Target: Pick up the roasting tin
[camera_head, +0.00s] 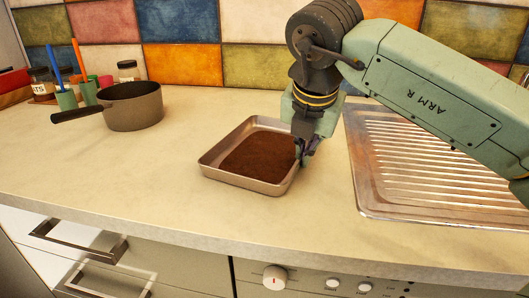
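The roasting tin (224,176) is a shallow, pale metal tin with slanted sides. It sits flat on the counter near the middle of the view, with a dark brown surface inside. My gripper (304,158) points down at the tin's right rim. The fingers overlap the rim in the picture, and the arm hides part of the tin's back right corner. Whether the fingers are closed on the rim or only beside it is too small to tell.
A dark saucepan (135,108) stands at the back left, its handle pointing left. Cups with brushes (67,99) and jars are behind it. A ribbed metal drainer (430,165) lies to the right. The counter (110,180) is clear left of the tin. Its front edge is near.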

